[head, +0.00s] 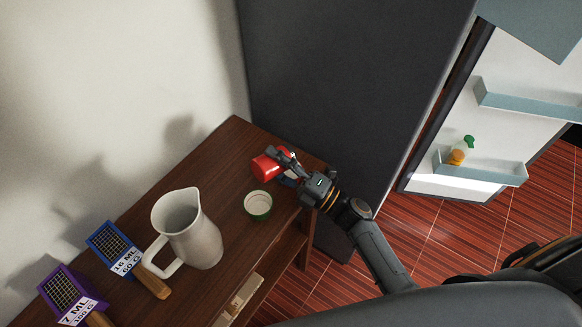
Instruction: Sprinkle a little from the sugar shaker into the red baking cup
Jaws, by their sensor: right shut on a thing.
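My right gripper (282,157) reaches over the far right corner of the dark wooden table. It is shut on a bright red, rounded object (264,166), partly hidden by the fingers. I cannot tell whether this is the red baking cup or the sugar shaker. A small blue and white thing (288,181) shows just below the gripper, mostly covered. A green cup with a pale inside (258,206) stands upright on the table, nearer and left of the gripper. No other thing is clearly a sugar shaker. My left gripper is not in view.
On the wooden table (232,150) stand a white pitcher (196,236), a blue labelled scoop-like tool (115,246) and a purple one (66,290).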

